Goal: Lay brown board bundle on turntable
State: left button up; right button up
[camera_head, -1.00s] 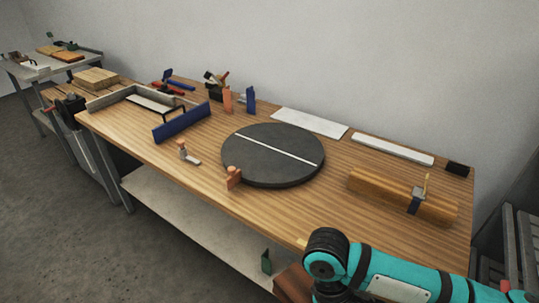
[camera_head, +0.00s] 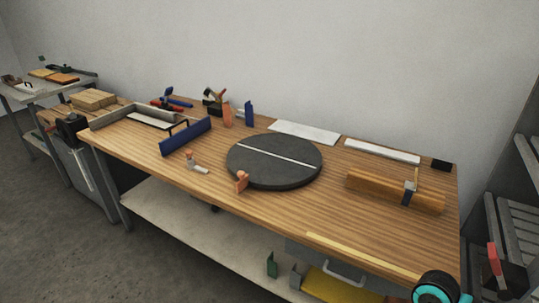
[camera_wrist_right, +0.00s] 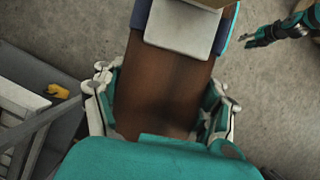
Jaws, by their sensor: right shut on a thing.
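The turntable (camera_head: 255,172) is a dark round disc with a pale stripe, lying on the wooden bench, its top bare. The brown board bundle (camera_wrist_right: 160,82) fills the middle of the right wrist view, with a pale plate and dark blue band at its far end. My right gripper (camera_wrist_right: 160,115) is shut on it, with one finger on each side. Neither the bundle nor the right gripper shows in the head view. My left gripper (camera_wrist_right: 297,28) is small at the top right of the right wrist view; its opening is unclear.
An orange clamp-like piece (camera_head: 242,181) stands at the turntable's front edge. A blue-strapped wooden beam (camera_head: 375,189) lies to the right. White panels (camera_head: 304,132) lie behind. Grey racks (camera_head: 515,215) stand at the right.

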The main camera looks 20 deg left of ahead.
aim_at(275, 155)
jog(key=i+j+z, duration=0.15)
jog(key=j, duration=0.95)
jog(key=j+z, duration=0.1)
jog(key=j, duration=1.05)
